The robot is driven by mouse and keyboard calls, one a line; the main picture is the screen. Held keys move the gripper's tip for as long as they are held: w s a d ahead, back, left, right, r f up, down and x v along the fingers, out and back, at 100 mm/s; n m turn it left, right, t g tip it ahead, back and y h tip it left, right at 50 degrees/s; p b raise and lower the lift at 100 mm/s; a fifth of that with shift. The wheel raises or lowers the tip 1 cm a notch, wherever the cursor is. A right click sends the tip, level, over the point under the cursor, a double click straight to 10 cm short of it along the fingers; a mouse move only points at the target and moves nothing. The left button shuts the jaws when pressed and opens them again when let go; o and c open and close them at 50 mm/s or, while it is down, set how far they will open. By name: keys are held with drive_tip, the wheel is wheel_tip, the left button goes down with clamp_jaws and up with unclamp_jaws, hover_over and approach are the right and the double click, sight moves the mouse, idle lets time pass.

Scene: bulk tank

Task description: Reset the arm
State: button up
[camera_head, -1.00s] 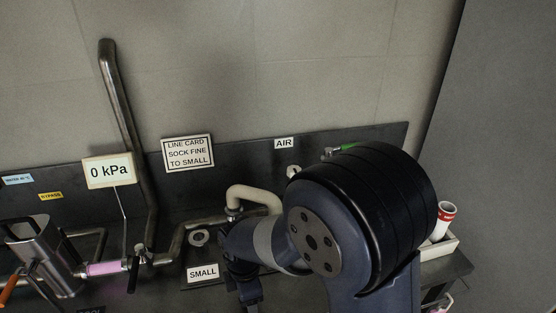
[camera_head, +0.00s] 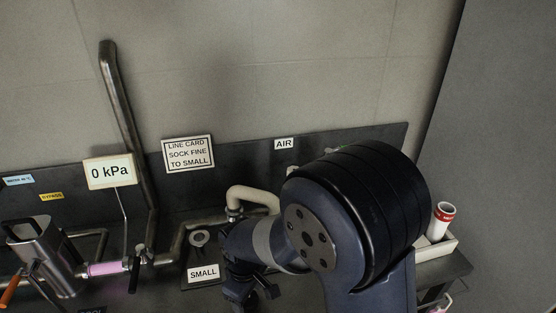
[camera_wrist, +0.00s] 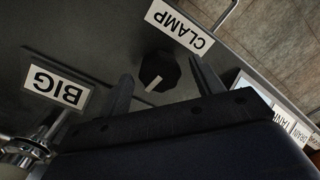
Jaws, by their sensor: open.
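My gripper (camera_wrist: 165,90) shows in the wrist view with its two fingers apart and nothing between them. A black knob (camera_wrist: 159,71) with a white pointer line lies beyond and between the fingertips; I cannot tell the distance, and no contact shows. In the head view my arm fills the lower right middle, and the fingers are not clearly seen there; part of the gripper (camera_head: 245,290) shows at the bottom edge, right of the SMALL label (camera_head: 203,273).
A CLAMP label (camera_wrist: 180,27) and a BIG label (camera_wrist: 57,87) lie near the knob. Metal pipes (camera_head: 120,100), a steel jug (camera_head: 42,255), a 0 kPa gauge sign (camera_head: 110,172) and a pink sight tube (camera_head: 105,268) stand left. A white tray (camera_head: 436,249) with a red-banded white roll (camera_head: 443,220) is right.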

drive_tip(key=m, duration=0.6)
drive_tip(key=shift+m+p, duration=0.3)
drive_tip(key=shift+s+r, duration=0.1)
idle(0.3)
